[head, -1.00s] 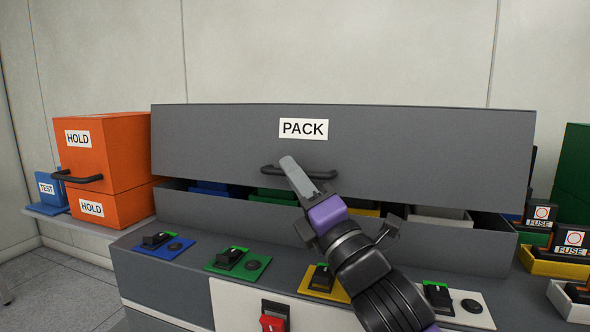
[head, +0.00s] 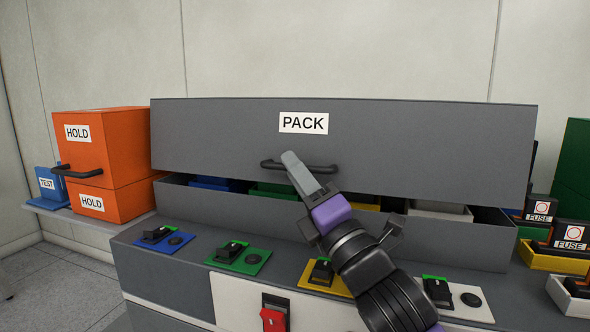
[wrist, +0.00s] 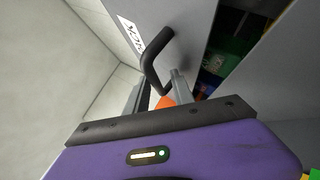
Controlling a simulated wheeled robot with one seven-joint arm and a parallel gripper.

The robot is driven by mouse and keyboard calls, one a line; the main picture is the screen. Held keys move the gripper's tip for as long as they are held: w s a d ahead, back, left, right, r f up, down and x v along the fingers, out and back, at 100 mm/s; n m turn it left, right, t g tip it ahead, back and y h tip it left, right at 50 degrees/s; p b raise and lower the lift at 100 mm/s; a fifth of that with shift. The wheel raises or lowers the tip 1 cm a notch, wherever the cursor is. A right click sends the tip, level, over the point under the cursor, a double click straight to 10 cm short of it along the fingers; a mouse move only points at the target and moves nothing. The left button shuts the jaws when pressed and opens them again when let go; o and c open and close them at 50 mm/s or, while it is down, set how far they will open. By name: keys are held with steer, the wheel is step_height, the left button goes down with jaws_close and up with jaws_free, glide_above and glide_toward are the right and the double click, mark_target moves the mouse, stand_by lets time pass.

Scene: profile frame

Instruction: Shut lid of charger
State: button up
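A long grey lid (head: 220,140) labelled PACK stands partly raised above its grey bin (head: 215,210), leaving a gap along the front. A dark bar handle (head: 320,167) is on the lid's front face. My gripper (head: 292,160) is at this handle, seen from behind in the head view. In the wrist view the two fingers (wrist: 160,92) are apart, with the handle (wrist: 152,72) reaching down between them. I cannot tell whether either finger touches it. Part of the handle is hidden behind my gripper in the head view.
Blue, green, yellow and white trays (head: 440,210) show in the gap. Below is a panel with several switches (head: 235,250) and a red switch (head: 273,318). An orange HOLD box (head: 105,150) stands left, FUSE units (head: 570,235) right.

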steer(key=v, duration=0.7)
steer(key=shift+p, duration=0.4)
